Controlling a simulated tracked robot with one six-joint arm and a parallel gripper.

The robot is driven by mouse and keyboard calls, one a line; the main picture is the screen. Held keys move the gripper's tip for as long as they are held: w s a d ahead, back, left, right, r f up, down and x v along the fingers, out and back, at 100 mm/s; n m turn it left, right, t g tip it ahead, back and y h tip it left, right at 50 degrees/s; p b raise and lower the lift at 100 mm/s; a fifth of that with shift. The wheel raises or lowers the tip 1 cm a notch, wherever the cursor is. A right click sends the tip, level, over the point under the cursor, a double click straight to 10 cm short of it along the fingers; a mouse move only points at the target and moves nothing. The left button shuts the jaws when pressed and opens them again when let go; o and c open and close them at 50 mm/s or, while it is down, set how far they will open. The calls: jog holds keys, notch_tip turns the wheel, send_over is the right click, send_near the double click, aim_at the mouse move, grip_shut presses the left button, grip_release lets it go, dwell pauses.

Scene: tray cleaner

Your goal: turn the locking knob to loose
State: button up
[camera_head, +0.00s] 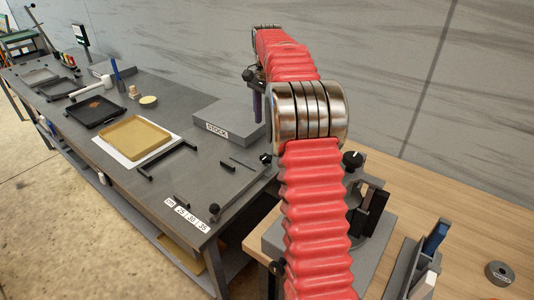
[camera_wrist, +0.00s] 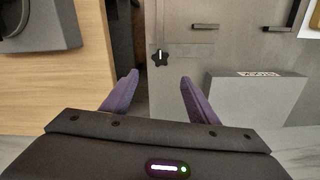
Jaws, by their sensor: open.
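A black star-shaped knob (camera_wrist: 160,58) with a pale mark sits on the grey table near its edge. In the wrist view the mark runs roughly up and down. I take it to be the dark knob (camera_head: 266,158) beside my arm in the head view. My gripper (camera_wrist: 158,76) has its two purple fingers apart with nothing between them. The knob appears just beyond the fingertips, between their lines, with no contact visible. In the head view my gripper (camera_head: 257,106) hangs over the STOCK block's side, mostly hidden by my red arm.
The grey STOCK block (camera_head: 228,122) stands close to the knob; it also shows in the wrist view (camera_wrist: 255,95). Another dark knob (camera_head: 214,208) sits at the table's front corner. A yellow tray (camera_head: 135,138) lies farther left. A wooden table (camera_head: 460,200) adjoins across a gap.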

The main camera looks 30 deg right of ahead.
aim_at(267, 157)
jog(key=shift+f, duration=0.15)
notch_tip(267, 157, down, 14)
jog(key=shift+r, duration=0.2)
dwell(0.6)
jog(key=c, duration=1)
jog(key=shift+c, duration=0.2)
